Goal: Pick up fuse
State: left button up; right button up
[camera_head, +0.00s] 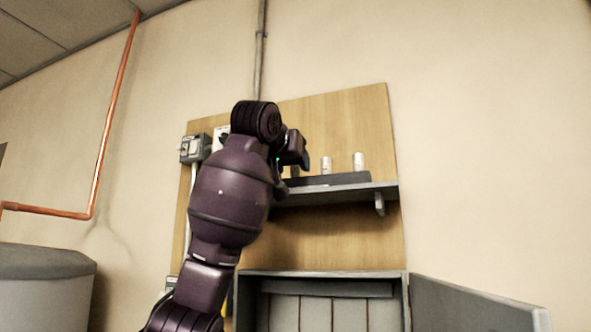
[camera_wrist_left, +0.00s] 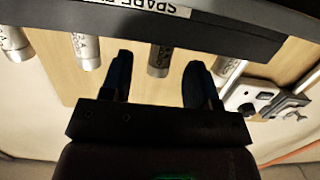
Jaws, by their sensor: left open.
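Several silvery cylindrical fuses stand on a grey wall shelf (camera_head: 340,194); two show clearly in the head view, a middle one (camera_head: 326,165) and a right one (camera_head: 358,161). My left gripper (camera_head: 298,158) is raised at the left part of the shelf. In the left wrist view, which looks upside down, its two dark fingers (camera_wrist_left: 158,64) are open. One fuse (camera_wrist_left: 158,55) appears between the fingertips, with no visible grip on it. Other fuses (camera_wrist_left: 87,50) stand to its left, and one is partly hidden behind the right finger. My right gripper is not in view.
The shelf has a dark front lip with a "SPARE" label (camera_wrist_left: 140,5), partly cut off. A grey switch box (camera_head: 195,148) is mounted left of the shelf on the wooden board (camera_head: 345,115). An open grey cabinet (camera_head: 330,274) is below. A copper pipe (camera_head: 115,100) runs at left.

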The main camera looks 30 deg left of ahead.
pick_arm(q)
jog(key=shift+x, duration=0.95)
jog(key=c, duration=1)
jog(key=shift+r, duration=0.2)
notch_tip(320, 180, up, 20)
jog(key=shift+s+d+f+p, duration=0.1)
jog(key=shift+f+p, duration=0.1)
jog(key=shift+p, duration=0.25)
